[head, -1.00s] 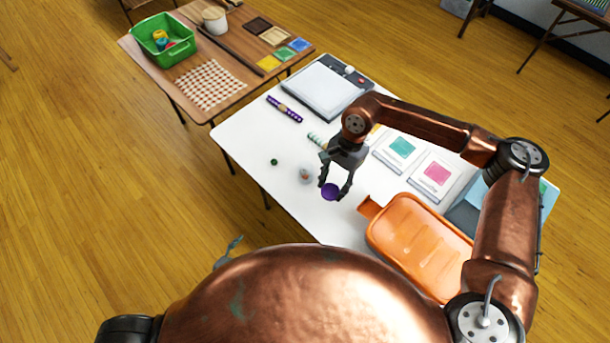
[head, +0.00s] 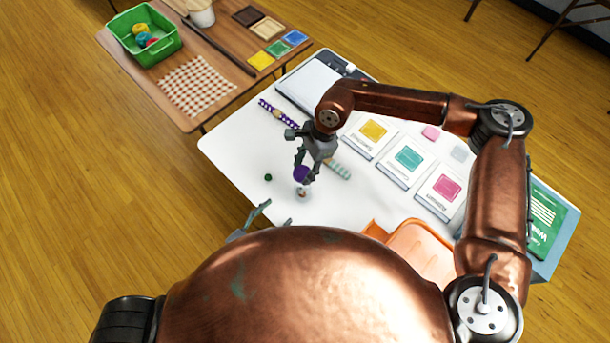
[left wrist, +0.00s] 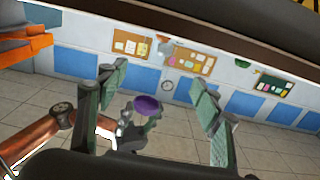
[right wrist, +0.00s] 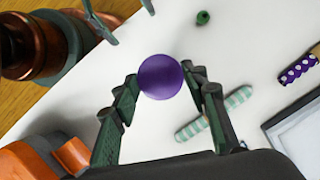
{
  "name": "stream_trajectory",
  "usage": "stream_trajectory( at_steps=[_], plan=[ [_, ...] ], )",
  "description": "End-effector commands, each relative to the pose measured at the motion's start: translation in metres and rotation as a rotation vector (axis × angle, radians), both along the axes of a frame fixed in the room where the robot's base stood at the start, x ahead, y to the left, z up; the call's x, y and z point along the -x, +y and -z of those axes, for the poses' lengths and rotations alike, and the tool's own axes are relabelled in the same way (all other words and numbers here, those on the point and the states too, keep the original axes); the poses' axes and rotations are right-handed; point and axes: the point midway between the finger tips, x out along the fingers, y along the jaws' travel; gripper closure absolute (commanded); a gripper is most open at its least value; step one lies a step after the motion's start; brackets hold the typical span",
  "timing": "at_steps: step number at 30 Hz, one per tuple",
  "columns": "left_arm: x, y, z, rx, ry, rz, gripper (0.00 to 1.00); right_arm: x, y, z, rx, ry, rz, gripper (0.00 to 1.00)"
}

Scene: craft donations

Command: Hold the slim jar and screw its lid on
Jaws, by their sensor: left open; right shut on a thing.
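The purple lid (head: 301,174) is held between the fingertips of my right gripper (head: 307,170). It also shows in the right wrist view (right wrist: 160,76) and the left wrist view (left wrist: 147,105). The small clear jar (head: 302,192) stands on the white table, just below the lid in the head view. The lid covers part of it; I cannot tell whether they touch. The jar is hidden in the right wrist view. My left gripper (head: 268,218) is open and empty near the table's front edge, with the lid showing beyond its spread fingers in the left wrist view.
A small green bead (head: 268,177) lies left of the jar. A green-striped roll (head: 340,171) lies to the right, a purple patterned roll (head: 268,108) further back. An orange tray (head: 425,243) is at the front right. Several colour cards (head: 408,160) lie behind it.

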Motion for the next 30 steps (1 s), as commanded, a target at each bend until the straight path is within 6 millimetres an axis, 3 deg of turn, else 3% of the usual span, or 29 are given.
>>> stream_trajectory(
  at_steps=[14,30],
  plan=[
    [-0.009,-0.012,0.001,0.001,0.002,0.022,0.4,-0.002,-0.01,0.001,0.0,0.004,0.021,0.69],
    [-0.072,-0.074,0.001,0.002,0.001,0.019,0.4,-0.002,-0.008,0.001,0.0,0.004,0.017,0.69]
  ],
)
